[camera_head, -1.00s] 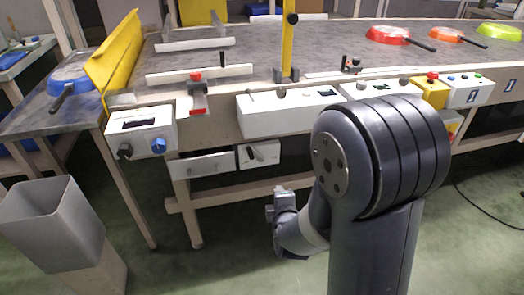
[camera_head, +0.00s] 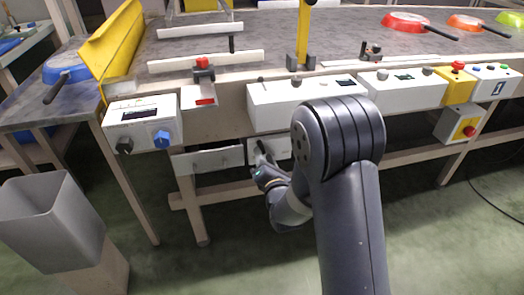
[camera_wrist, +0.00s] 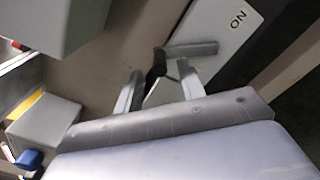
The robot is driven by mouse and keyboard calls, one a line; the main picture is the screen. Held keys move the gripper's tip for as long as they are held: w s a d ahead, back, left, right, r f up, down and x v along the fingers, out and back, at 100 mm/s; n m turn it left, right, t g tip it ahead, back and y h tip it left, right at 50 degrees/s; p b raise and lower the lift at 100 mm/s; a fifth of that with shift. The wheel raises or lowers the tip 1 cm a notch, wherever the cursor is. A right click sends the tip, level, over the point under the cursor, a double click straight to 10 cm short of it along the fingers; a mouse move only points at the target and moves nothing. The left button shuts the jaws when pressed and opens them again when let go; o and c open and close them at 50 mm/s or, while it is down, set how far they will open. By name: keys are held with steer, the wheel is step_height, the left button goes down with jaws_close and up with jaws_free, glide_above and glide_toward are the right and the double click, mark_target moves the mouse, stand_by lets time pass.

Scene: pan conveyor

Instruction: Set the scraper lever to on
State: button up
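The scraper lever is a short grey handle (camera_wrist: 192,48) on a white box (camera_head: 283,148) under the conveyor's front edge. In the wrist view the box face (camera_wrist: 222,35) carries the word ON, right of the handle. My gripper (camera_wrist: 158,70) is open, its two fingers apart, with the handle just beyond the fingertips. A dark part shows between the tips; I cannot tell whether anything touches. In the head view my gripper (camera_head: 262,172) is at the box's lower left and partly covers it, and the lever (camera_head: 261,147) shows just above it.
A white panel (camera_head: 205,160) is left of the lever box. A control box with a blue knob (camera_head: 140,122) hangs further left. White control boxes (camera_head: 305,100) line the conveyor edge above. A grey bin (camera_head: 50,215) stands at lower left. Pans, such as the red one (camera_head: 405,20), lie on the conveyor.

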mark_target(261, 147)
steer(key=shift+x, duration=2.05)
jaws_close()
